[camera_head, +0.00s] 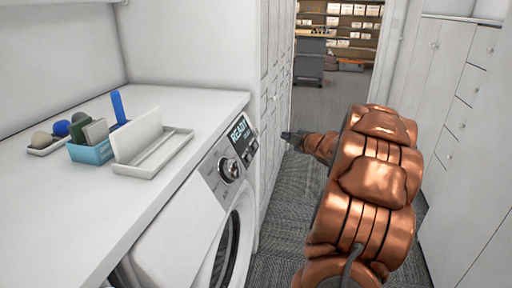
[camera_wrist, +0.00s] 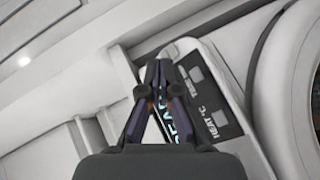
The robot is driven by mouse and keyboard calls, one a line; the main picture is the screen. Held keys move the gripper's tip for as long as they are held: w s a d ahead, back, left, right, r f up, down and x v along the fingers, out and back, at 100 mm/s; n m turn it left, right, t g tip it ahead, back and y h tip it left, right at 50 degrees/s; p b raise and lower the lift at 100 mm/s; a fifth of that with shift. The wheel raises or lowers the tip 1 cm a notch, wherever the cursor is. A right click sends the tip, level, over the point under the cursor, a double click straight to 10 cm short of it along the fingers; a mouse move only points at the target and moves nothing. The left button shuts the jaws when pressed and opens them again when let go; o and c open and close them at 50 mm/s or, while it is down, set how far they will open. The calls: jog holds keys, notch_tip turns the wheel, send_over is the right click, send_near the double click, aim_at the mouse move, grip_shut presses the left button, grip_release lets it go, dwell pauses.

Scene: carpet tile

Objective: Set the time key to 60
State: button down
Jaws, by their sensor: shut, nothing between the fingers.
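The washing machine's control panel shows in the head view with a lit display (camera_head: 238,131) reading READY and small keys beneath it. In the wrist view the dark panel has two pale square keys, the time key (camera_wrist: 196,74) and the heat key (camera_wrist: 219,118). The display (camera_wrist: 180,125) there is partly hidden behind my fingers. My gripper (camera_head: 288,135) is shut and empty, to the right of the panel in the head view. In the wrist view its fingertips (camera_wrist: 160,68) lie left of the time key. I cannot tell any contact. No time value is readable.
A round dial (camera_head: 229,169) and the door (camera_head: 228,248) are on the machine's front. The counter (camera_head: 75,205) above carries a white tray (camera_head: 160,155) and a blue box (camera_head: 92,152). White cabinets (camera_head: 455,90) line the right; carpeted floor (camera_head: 325,100) lies between.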

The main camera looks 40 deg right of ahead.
aim_at(255, 146)
jog(key=w+a+f+b, duration=0.4)
jog(key=w+b, duration=0.2)
jog(key=shift+w+a, duration=0.15)
jog(key=shift+a, duration=0.05)
jog(key=shift+w+a, duration=0.1)
dwell(1.6)
jog(key=shift+w+a+f+b, duration=0.15)
jog(key=shift+w+b, duration=0.1)
jog(key=shift+b, duration=0.15)
jog(key=shift+w+a+f, duration=0.15)
jog(key=shift+w+f, duration=0.05)
jog(key=shift+w, duration=0.1)
dwell(0.7)
jog(key=shift+r, duration=0.1)
jog(key=shift+s+d+r+p, duration=0.3)
jog(key=shift+s+d+p, duration=0.1)
jog(key=shift+s+p, duration=0.15)
dwell(0.4)
